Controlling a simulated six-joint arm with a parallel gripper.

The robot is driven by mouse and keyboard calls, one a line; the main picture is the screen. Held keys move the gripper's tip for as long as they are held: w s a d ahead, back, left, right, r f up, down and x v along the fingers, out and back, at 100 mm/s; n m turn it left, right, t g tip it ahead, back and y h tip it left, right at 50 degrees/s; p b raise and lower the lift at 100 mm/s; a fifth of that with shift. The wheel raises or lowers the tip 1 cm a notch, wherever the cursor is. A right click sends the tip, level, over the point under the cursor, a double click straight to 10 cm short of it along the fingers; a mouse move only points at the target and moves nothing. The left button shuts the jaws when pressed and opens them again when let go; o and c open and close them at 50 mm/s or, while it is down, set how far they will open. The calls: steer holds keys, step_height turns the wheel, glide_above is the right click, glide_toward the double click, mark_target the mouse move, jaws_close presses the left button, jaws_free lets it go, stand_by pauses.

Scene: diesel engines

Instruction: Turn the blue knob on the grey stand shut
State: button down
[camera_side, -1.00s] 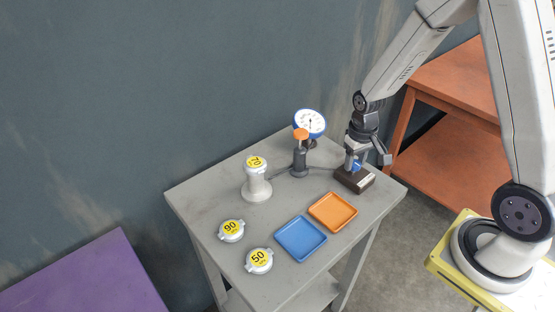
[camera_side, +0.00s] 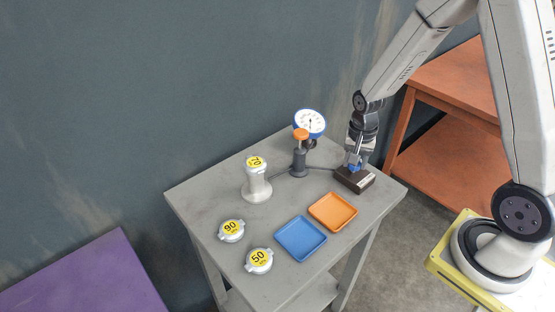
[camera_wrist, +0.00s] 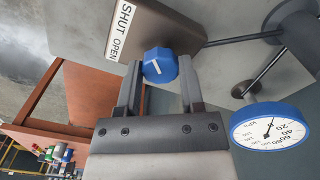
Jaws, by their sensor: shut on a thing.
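The blue knob (camera_wrist: 160,66) sits on a dark grey-brown block (camera_wrist: 150,30), the stand, at the right corner of the grey table. In the side view the knob (camera_side: 354,168) is mostly hidden by my gripper (camera_side: 356,163), and the block (camera_side: 355,181) shows below. In the wrist view my gripper (camera_wrist: 160,78) is shut on the knob, one finger on each side. A white line on the knob's face runs slanted in the picture. A white label (camera_wrist: 120,31) on the block reads SHUT and OPEN.
A hose runs from the block to a pump with an orange cap (camera_side: 301,134) and a round gauge (camera_side: 310,123). A white post (camera_side: 257,182) marked 70, caps marked 90 (camera_side: 231,231) and 50 (camera_side: 259,261), a blue tray (camera_side: 323,241) and an orange tray (camera_side: 354,211) stand on the table.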

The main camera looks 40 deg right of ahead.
stand_by(0.4)
steer(key=shift+c, duration=1.1)
jaws_free()
steer(key=shift+r, duration=0.1)
steer(key=shift+r, duration=3.85)
steer(key=shift+s+a+n, duration=0.25)
steer(key=shift+a+n, duration=0.15)
steer(key=shift+a, duration=0.1)
steer(key=s+a+n+t, duration=0.2)
steer(key=s+a+n, duration=0.4)
steer(key=a+n, duration=0.2)
steer(key=shift+r+n+t, duration=0.25)
steer(key=shift+n+t, duration=0.05)
steer(key=shift+n, duration=0.9)
